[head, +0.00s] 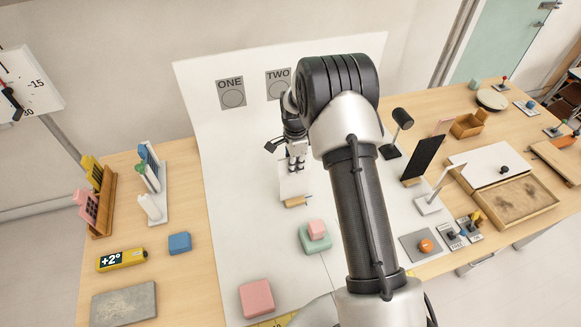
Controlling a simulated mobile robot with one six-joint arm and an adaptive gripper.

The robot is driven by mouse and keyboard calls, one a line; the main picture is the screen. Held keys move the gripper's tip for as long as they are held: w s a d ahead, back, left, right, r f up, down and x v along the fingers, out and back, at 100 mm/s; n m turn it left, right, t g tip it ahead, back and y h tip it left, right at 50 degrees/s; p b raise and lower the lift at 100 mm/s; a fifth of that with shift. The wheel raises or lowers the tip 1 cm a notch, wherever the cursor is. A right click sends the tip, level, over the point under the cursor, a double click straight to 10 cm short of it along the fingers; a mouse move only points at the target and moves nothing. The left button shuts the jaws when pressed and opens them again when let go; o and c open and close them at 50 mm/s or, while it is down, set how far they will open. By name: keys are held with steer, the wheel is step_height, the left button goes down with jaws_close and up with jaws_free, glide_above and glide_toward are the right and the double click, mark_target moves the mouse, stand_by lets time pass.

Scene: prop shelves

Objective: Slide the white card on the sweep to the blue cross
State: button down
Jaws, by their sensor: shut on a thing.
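The white card (290,187) is a pale patch on the white sweep (235,190), below my gripper (296,167). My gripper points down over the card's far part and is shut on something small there. The fingers hide what they hold; it appears to be part of the card. A wooden cylinder with a dark end (297,202) lies at the card's near edge; I cannot tell whether they touch. I do not see the blue cross; my arm covers part of the sweep to the right.
A black panel (423,158) stands right. The sweep's left strip is clear.

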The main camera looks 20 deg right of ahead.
steer(key=shift+d, duration=2)
steer(key=shift+f+b, duration=0.2)
steer(key=shift+b, duration=0.25)
steer(key=c, duration=1.7)
jaws_free()
steer(key=shift+r, duration=0.15)
